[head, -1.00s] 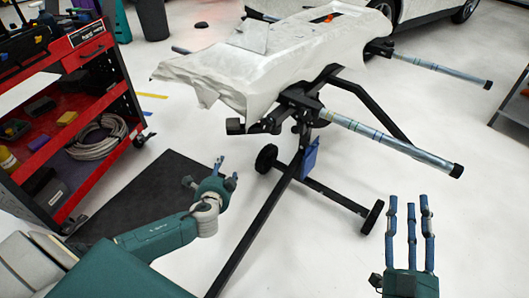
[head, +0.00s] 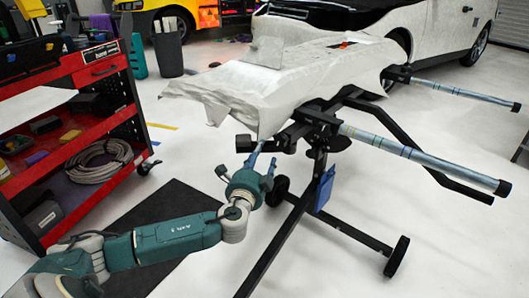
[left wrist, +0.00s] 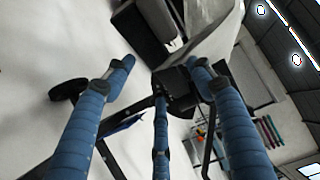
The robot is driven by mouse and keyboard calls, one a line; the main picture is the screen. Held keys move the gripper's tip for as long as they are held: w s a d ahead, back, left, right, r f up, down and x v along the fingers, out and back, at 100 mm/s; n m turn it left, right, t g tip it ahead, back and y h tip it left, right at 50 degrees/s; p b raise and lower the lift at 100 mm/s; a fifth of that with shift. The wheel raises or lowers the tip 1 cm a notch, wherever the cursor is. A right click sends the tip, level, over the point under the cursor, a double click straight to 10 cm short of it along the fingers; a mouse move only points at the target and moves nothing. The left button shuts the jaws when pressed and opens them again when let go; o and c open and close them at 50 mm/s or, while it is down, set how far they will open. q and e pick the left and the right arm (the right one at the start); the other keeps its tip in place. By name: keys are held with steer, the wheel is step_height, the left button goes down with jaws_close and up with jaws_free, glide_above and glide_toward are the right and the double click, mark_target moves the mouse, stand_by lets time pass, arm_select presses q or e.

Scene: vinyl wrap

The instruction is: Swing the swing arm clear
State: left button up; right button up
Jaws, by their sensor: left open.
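A black stand (head: 318,165) holds a white-wrapped panel (head: 285,85). Its swing arm appears to be the grey padded tube with a black end cap (head: 420,155) reaching right from the clamp joint; a second padded tube (head: 455,92) lies behind. My left gripper (head: 248,165) is open and empty, fingers up, just below the black block (head: 245,143) at the panel's near left corner. In the left wrist view the spread blue fingers (left wrist: 160,95) point toward black stand hardware (left wrist: 178,88), with no clear contact. My right gripper is out of view.
A red tool cart (head: 100,65) with a coiled hose stands at left. A dark mat (head: 170,215) lies under my left arm. The stand's wheeled base (head: 345,235) spreads across the floor. A car (head: 440,35) stands behind. Floor at lower right is clear.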

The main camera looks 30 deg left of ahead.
mark_target(263, 151)
arm_select(q)
steer(key=shift+b+x, duration=0.4)
steer(key=shift+x, duration=1.9)
steer(key=shift+c, duration=0.2)
jaws_close()
